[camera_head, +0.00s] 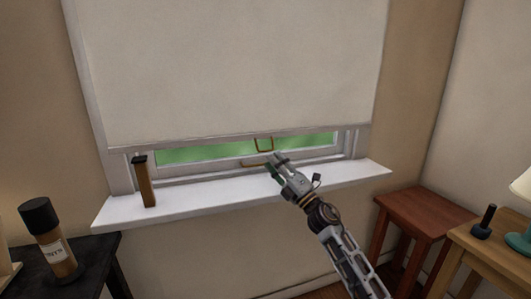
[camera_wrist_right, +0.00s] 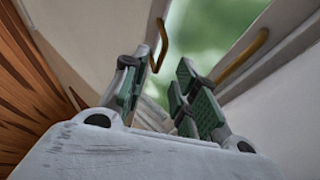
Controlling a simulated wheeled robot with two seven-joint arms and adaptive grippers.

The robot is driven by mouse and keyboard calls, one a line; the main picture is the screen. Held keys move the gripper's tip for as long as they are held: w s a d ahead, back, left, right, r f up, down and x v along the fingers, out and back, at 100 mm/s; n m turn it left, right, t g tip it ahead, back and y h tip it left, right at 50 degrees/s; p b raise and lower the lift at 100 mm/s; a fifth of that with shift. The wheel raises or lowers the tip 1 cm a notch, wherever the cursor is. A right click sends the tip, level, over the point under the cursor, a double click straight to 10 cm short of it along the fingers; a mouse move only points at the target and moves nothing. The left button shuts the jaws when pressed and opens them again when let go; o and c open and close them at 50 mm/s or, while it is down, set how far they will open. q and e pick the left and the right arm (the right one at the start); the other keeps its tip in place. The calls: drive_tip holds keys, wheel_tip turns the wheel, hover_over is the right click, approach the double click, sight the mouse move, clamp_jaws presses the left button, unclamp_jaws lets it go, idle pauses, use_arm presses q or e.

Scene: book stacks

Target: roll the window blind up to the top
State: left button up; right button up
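The off-white window blind (camera_head: 235,70) hangs down over most of the window and ends just above the sill. A brass pull loop (camera_head: 264,144) hangs at its bottom edge. A second brass handle (camera_head: 256,164) sits lower, on the window frame. My right gripper (camera_head: 277,160) is just below the pull loop and near the lower handle. In the wrist view my right gripper (camera_wrist_right: 158,75) is open, with nothing between its fingers. Two brass handles show beyond the fingers there, one on the left (camera_wrist_right: 163,42) and one on the right (camera_wrist_right: 241,57). My left gripper is not in view.
The white sill (camera_head: 235,193) runs under the window; an upright brown, dark-topped object (camera_head: 146,184) stands at its left. A dark table with a black-capped bottle (camera_head: 50,240) is at left. A reddish stool (camera_head: 425,209) and a wooden table (camera_head: 490,245) are at right.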

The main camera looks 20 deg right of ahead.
drive_tip(key=shift+x, duration=2.85)
clamp_jaws()
